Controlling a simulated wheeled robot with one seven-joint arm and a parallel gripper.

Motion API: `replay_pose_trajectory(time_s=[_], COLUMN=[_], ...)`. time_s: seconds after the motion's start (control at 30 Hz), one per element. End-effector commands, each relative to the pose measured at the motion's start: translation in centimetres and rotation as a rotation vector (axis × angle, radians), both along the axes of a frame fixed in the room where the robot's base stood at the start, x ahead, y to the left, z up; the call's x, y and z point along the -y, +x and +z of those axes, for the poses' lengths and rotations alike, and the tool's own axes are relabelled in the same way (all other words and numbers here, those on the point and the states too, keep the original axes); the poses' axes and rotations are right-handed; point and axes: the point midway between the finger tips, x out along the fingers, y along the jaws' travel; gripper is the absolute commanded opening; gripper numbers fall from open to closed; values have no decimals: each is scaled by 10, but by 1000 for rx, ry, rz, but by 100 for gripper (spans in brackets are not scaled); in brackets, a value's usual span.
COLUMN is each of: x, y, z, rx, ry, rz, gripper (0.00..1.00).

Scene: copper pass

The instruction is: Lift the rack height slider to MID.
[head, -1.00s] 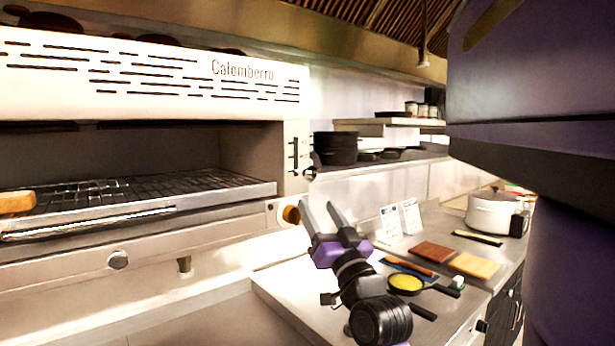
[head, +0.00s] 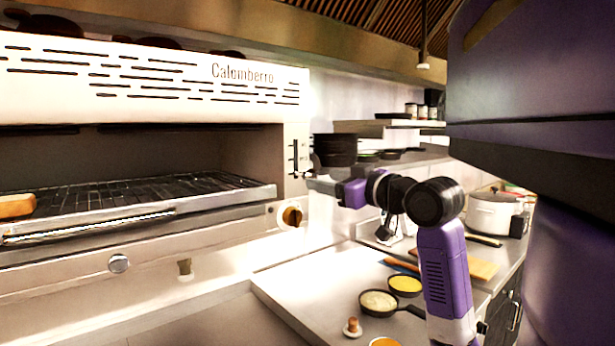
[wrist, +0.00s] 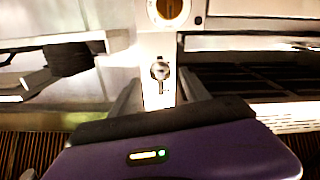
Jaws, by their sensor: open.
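The rack height slider's round metal knob (wrist: 160,71) shows in the wrist view at the end of its dark slot nearest the orange dial (wrist: 169,10). In the head view the slot (head: 294,156) is on the right end panel of the grill, with the knob at its low end. My gripper (wrist: 158,84) is open, with one finger on each side of the knob and slot. I cannot tell whether either finger touches the knob. In the head view my gripper (head: 316,181) reaches the panel from the right, its fingertips close to the knob. No MID mark is readable.
The grill's wire rack (head: 130,195) holds bread (head: 15,206) at far left. The orange dial (head: 292,216) is below the slider. Dark stacked pans (head: 335,150) stand just behind my gripper. Small pans (head: 379,302) sit on the counter below my arm.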

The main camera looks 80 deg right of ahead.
Motion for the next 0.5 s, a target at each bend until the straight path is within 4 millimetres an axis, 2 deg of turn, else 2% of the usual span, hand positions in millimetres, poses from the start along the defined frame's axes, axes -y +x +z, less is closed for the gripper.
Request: replay_pose_trajectory(time_s=[0.3,0.5], x=[27,40], y=[38,55], z=[3,2], rx=[0,1], ry=[-1,-2], rz=[1,-1], gripper=[55,55])
